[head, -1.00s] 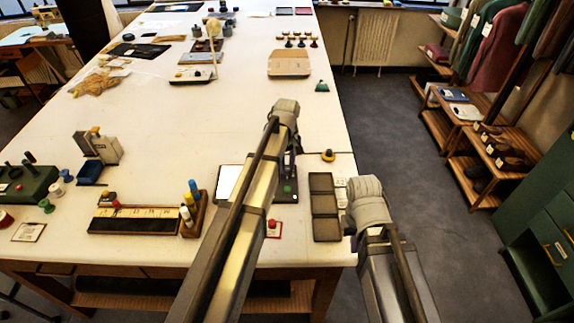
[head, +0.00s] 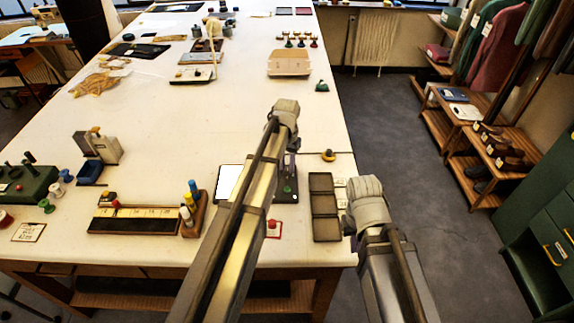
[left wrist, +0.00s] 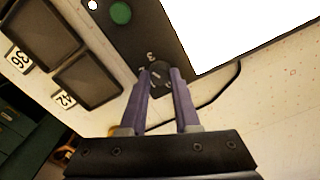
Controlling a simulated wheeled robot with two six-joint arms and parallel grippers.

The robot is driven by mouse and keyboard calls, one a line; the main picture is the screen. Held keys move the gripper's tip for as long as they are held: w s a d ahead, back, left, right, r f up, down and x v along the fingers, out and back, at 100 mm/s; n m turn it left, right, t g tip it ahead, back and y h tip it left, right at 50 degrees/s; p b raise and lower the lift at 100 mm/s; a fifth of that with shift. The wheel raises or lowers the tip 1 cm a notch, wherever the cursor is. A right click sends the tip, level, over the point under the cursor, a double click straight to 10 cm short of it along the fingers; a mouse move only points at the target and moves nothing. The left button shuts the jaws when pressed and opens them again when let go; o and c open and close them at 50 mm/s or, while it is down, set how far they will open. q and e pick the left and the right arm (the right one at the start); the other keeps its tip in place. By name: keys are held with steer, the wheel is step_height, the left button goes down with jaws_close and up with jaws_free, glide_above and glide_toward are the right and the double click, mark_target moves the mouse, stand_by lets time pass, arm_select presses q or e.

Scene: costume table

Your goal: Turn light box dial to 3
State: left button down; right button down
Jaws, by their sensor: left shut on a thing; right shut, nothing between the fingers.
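The light box has a bright white screen (head: 228,183) and a dark control panel (head: 288,196) on the near right of the table. Its round dark dial (left wrist: 156,76) shows in the left wrist view, with a white mark and the figure 3 printed beside it. My left gripper (left wrist: 161,78) is shut on the dial, one purple finger on each side. In the head view my left arm hides the dial. A green button (left wrist: 120,13) is on the same panel. My right gripper (head: 350,226) is shut and empty by the table's right edge, mostly hidden by its own wrist.
A dark tray with compartments (head: 324,206) lies right of the light box, beside number cards (left wrist: 64,99). A red button (head: 273,228) is in front. A rack with coloured bottles (head: 193,212) stands left. A cable (left wrist: 222,92) runs from the box.

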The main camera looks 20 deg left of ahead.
mark_target(287, 168)
arm_select(q)
steer(key=shift+m, duration=1.9)
steer(key=c, duration=0.6)
jaws_free()
steer(key=shift+c, duration=0.2)
step_height(287, 168, up, 8)
steer(key=p, duration=0.8)
steer(key=shift+f, duration=0.1)
arm_select(e)
step_height(287, 168, up, 8)
steer(key=shift+f, duration=0.1)
